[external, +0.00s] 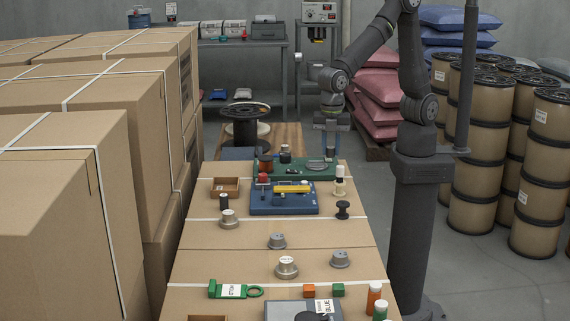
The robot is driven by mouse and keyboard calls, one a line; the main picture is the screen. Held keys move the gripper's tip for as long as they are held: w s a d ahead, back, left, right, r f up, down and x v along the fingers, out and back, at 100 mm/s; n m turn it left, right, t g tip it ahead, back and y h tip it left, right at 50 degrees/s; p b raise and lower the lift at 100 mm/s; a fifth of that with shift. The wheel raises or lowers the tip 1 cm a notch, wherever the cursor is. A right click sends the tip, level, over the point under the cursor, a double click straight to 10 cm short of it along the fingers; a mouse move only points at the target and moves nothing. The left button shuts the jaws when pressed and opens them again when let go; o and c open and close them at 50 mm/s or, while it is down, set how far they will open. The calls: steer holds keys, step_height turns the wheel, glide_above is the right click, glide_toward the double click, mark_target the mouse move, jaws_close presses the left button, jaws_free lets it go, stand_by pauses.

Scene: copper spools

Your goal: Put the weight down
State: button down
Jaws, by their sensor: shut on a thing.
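My gripper (331,148) points down at the far end of the cardboard-topped bench, just above or behind a green scale base (292,170) with a round grey pan (317,165). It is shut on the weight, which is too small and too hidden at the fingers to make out. I cannot tell whether the weight touches the pan. Several other grey metal weights stand on the cardboard: one at the left (229,219), one in the middle (277,241), one at the right (340,259) and a larger one nearer (286,267).
A blue board (284,207) with a yellow bar stands before the scale, between a wooden tray (225,187) and a black spool (343,210). A green clamp-like piece (235,290) and small blocks lie nearer. Stacked cartons (75,200) wall the left side. Mid-bench cardboard is mostly free.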

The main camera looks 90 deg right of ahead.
glide_above(343, 203)
step_height(343, 203, down, 7)
steer(key=shift+d+r, duration=0.1)
steer(key=shift+r, duration=0.1)
steer(key=shift+f, duration=1.95)
steer(key=shift+f, duration=0.15)
steer(key=c, duration=1.2)
jaws_free()
step_height(343, 203, up, 12)
steer(key=shift+r, duration=0.15)
